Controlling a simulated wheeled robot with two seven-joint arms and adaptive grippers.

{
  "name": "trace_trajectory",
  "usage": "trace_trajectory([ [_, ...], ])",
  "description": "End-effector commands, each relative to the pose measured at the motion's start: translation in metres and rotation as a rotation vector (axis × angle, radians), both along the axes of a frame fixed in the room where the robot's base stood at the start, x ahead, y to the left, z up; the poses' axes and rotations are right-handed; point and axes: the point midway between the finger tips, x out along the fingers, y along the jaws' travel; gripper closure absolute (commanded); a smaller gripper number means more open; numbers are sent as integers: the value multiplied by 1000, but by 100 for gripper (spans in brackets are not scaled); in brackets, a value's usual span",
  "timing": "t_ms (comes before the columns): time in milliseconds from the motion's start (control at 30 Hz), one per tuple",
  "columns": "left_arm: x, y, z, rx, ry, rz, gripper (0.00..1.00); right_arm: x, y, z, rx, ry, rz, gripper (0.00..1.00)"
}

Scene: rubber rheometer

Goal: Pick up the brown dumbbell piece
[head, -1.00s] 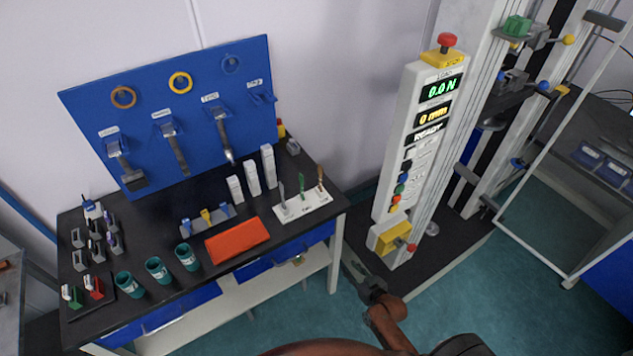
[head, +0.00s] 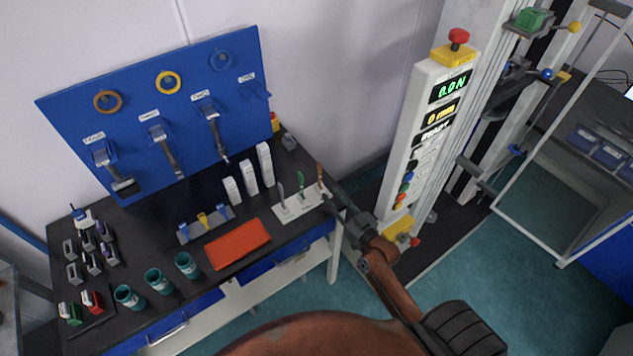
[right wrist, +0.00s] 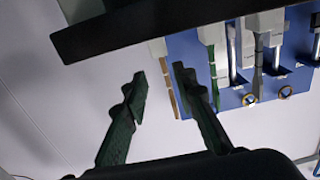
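The brown dumbbell piece (head: 320,174) stands upright in the right end of a white holder (head: 289,214) at the right end of the black table. A green piece (head: 301,182) and a grey piece (head: 281,194) stand in the same holder to its left. My right gripper (head: 335,196) is just right of the brown piece, close to the holder's right end. In the right wrist view the gripper (right wrist: 159,80) is open and empty. The brown piece (right wrist: 171,92) shows ahead of it, partly behind the right finger. My left gripper is not in view.
The test machine's panel (head: 430,130) rises to the right of my right arm. White blocks (head: 249,178) stand behind the holder. An orange mat (head: 238,244) and green cups (head: 158,280) lie to the left. A blue tool board (head: 165,110) stands behind the table.

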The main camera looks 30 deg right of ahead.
Motion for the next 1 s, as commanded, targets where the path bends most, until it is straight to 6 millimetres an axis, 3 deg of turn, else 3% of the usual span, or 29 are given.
trace_trajectory([
  [367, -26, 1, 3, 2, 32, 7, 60, 46, 9, 2, 3, -3, 8, 75],
  [567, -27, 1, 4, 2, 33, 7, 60, 72, 10, 1, 2, -1, 6, 75],
  [867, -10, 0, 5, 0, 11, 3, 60, 76, 8, 0, 0, 1, 3, 75],
  [1000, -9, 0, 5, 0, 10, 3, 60, 76, 8, 0, 0, 0, 4, 83],
])
